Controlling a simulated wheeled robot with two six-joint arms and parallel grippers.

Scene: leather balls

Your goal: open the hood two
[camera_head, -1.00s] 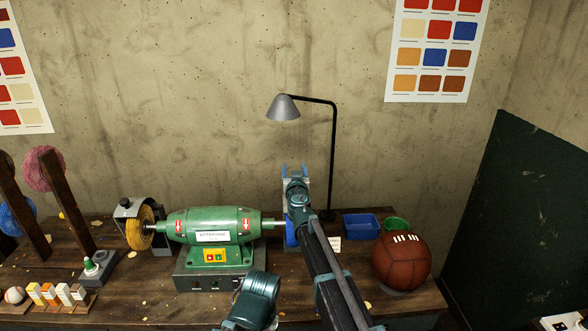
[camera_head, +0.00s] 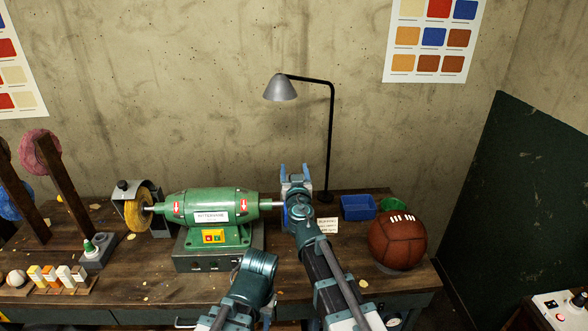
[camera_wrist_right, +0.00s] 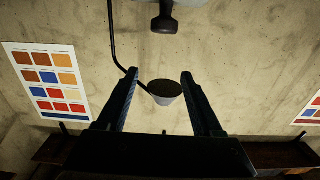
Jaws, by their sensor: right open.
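The green polishing machine (camera_head: 210,209) stands on the bench. Its left hood (camera_head: 139,190) is a grey cover with a dark knob, over the yellow wheel (camera_head: 140,214). The right end, with a sliver of blue wheel (camera_head: 286,216), is mostly hidden behind my right gripper (camera_head: 296,168). My right gripper is open and empty, fingers pointing up in the head view. In the right wrist view, a dark knob (camera_wrist_right: 165,22) on a grey part, seemingly the right hood, shows beyond the open fingers (camera_wrist_right: 160,76). The knob is not between them. My left gripper is not visible.
A desk lamp (camera_head: 281,88) stands behind the gripper. A blue bin (camera_head: 358,207), a small card (camera_head: 327,226) and a brown ball (camera_head: 397,240) lie to the right. Colored pads on wooden posts (camera_head: 37,150) stand on the left. The bench front (camera_head: 140,292) is fairly clear.

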